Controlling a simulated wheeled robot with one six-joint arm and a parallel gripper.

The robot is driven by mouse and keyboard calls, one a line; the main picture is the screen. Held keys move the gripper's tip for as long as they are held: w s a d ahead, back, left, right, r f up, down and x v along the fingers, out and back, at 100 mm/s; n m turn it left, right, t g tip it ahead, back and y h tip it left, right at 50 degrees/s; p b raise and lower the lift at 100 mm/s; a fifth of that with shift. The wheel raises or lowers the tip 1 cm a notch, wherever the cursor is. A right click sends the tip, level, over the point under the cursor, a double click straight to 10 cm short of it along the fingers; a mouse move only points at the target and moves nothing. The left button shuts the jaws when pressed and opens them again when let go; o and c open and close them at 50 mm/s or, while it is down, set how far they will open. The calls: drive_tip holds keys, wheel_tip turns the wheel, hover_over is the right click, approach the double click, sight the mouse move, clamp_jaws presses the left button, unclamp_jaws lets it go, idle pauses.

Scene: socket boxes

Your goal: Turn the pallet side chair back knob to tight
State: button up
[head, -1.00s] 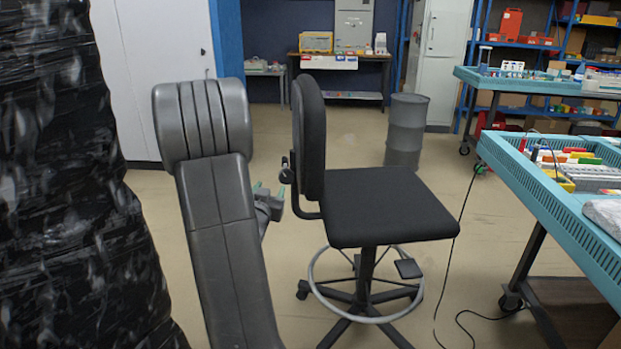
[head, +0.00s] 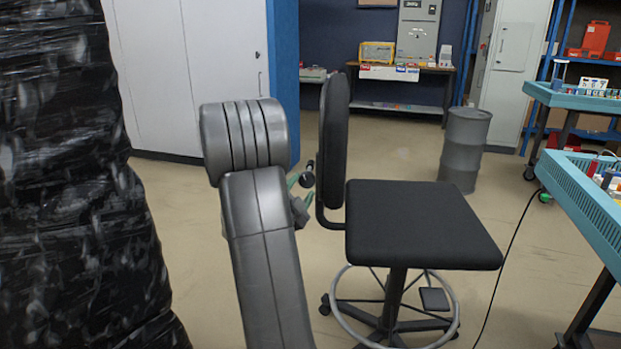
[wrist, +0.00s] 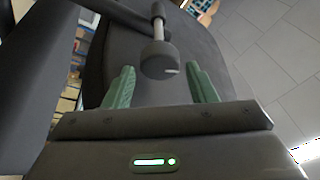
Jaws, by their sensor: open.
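The black swivel chair (head: 420,222) stands right of my arm in the head view, its backrest (head: 334,140) seen nearly edge-on. The back knob (head: 307,177) sticks out on the left side of the backrest. In the wrist view the knob (wrist: 160,62) is a dark round cap with a light mark, on a metal stem. My gripper (wrist: 162,84) is open, its two green fingers apart on either side of the knob's near end. No contact shows. In the head view my arm partly hides my gripper (head: 300,190), close to the knob.
A tall stack wrapped in black film (head: 75,180) stands close on the left. A grey drum (head: 464,148) is behind the chair. A blue table (head: 585,195) is at the right, with a cable on the floor. The chair's foot ring (head: 338,300) spreads low.

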sight(305, 183)
drive_tip(key=x, duration=0.6)
drive_tip(key=shift+w, duration=0.1)
drive_tip(key=shift+c, duration=0.4)
